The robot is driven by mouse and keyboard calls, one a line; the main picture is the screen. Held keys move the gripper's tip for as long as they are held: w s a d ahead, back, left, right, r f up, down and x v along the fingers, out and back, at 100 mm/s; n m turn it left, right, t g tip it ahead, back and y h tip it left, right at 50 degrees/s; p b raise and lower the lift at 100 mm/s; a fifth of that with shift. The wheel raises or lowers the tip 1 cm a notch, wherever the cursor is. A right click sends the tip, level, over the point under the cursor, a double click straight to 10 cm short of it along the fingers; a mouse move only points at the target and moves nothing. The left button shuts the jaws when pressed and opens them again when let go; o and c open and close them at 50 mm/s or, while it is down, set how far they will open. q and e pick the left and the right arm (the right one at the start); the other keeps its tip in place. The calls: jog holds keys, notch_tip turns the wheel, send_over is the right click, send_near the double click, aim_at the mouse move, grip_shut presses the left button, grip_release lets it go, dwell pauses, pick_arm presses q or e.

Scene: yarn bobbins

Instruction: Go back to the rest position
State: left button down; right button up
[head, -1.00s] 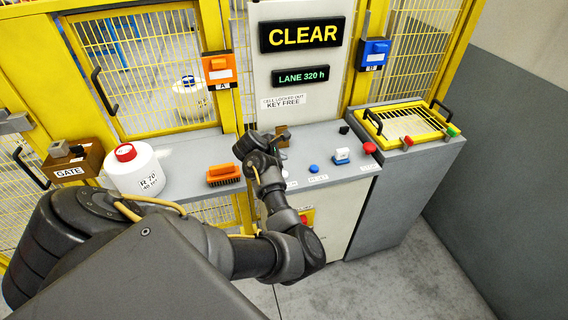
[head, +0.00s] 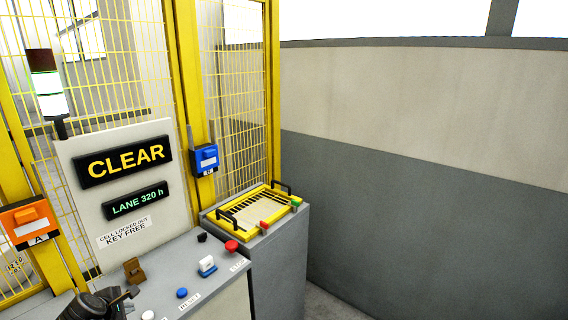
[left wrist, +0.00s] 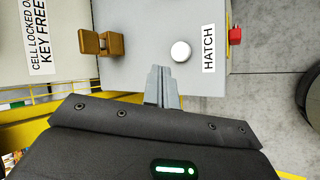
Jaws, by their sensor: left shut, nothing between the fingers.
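My left gripper (head: 126,297) is at the lower left of the head view, over the near part of the grey console (head: 215,290). In the left wrist view its two fingers (left wrist: 163,76) are together with nothing between them. They point at the console top, close to a white button (left wrist: 180,51) and a HATCH label (left wrist: 209,48); I cannot tell the height above it. A brown block (left wrist: 97,42) lies to the left there, apart from the fingers. It also shows in the head view (head: 133,270). My right gripper is in neither view.
The console carries a blue button (head: 182,292), a white-and-blue switch (head: 207,264) and a red button (head: 231,246). A yellow-framed hatch (head: 238,222) stands behind. The CLEAR sign (head: 124,163) is on a panel before yellow mesh fencing. A grey wall (head: 420,220) bounds the right.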

pick_arm(q)
jog(key=s+d+f+m+g+h, duration=0.15)
jog(key=s+d+f+m, duration=0.25)
jog(key=s+d+m, duration=0.85)
jog(key=s+d+f+m+g, duration=0.3)
jog(key=s+d+m, duration=0.6)
jog(key=s+m, duration=0.65)
jog(key=s+d+f+n+g+b, duration=0.1)
jog(key=s+f+b, duration=0.15)
jog(key=f, duration=1.35)
jog(key=s+f+n+g+b, duration=0.15)
jog(key=f+b, duration=0.25)
jog(key=f, duration=1.3)
jog(key=s+a+f+b, duration=0.3)
jog(key=s+f+b, duration=0.1)
jog(key=s+f, duration=1.2)
notch_tip(320, 180, down, 4)
jog(key=shift+s+r+m, duration=0.1)
jog(key=shift+s+m, duration=0.25)
jog(key=shift+m, duration=0.1)
